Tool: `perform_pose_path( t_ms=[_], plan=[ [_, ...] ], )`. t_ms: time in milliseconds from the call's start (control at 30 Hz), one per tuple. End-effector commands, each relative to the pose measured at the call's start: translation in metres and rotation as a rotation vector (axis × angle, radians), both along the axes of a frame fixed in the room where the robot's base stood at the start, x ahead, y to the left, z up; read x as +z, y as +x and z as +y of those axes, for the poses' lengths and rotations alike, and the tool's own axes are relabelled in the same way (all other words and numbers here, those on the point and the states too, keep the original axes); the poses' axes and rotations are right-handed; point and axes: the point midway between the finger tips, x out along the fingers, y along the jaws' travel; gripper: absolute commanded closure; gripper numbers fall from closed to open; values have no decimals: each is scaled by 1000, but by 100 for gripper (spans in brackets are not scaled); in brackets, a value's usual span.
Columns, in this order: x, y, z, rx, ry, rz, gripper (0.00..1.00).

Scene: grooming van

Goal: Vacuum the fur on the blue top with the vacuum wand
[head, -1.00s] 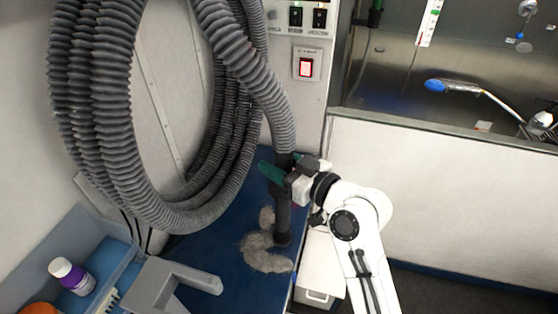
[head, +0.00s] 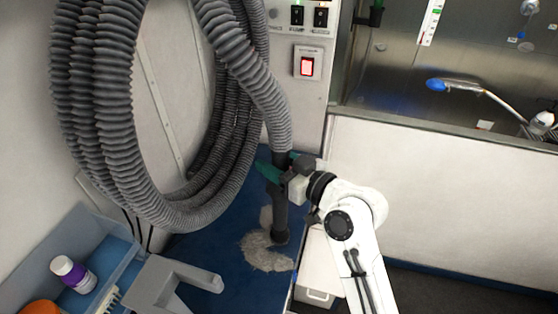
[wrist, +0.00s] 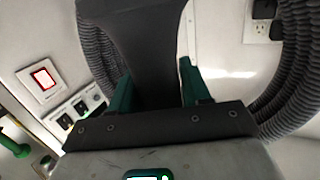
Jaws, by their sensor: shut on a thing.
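My gripper (head: 283,172) is shut on the black vacuum wand (head: 280,215), with its green fingers on either side of it. In the wrist view the wand (wrist: 148,50) fills the gap between the fingers (wrist: 155,88). The wand stands nearly upright, joined at its top to a grey ribbed hose (head: 262,95). Its lower end is at the right part of a tan patch of fur (head: 262,255) on the blue top (head: 212,240). I cannot tell whether the nozzle touches the top. Part of the fur is hidden behind the wand.
Thick hose coils (head: 105,110) hang at the left wall. A grey bracket-like handle (head: 170,283) and a bin with a purple-labelled bottle (head: 72,273) stand at the lower left. A lit red switch (head: 307,66) is on the wall. A steel tub with a blue-headed sprayer (head: 437,85) is at right.

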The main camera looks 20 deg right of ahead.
Motion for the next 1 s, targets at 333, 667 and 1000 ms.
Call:
perform_pose_path(
  t_ms=[333, 667, 1000],
  plan=[
    [3, 11, 34, 3, 0, -3, 90],
    [2, 17, 50, 1, 1, -3, 90],
    [2, 18, 51, 0, 1, -3, 90]
  ],
)
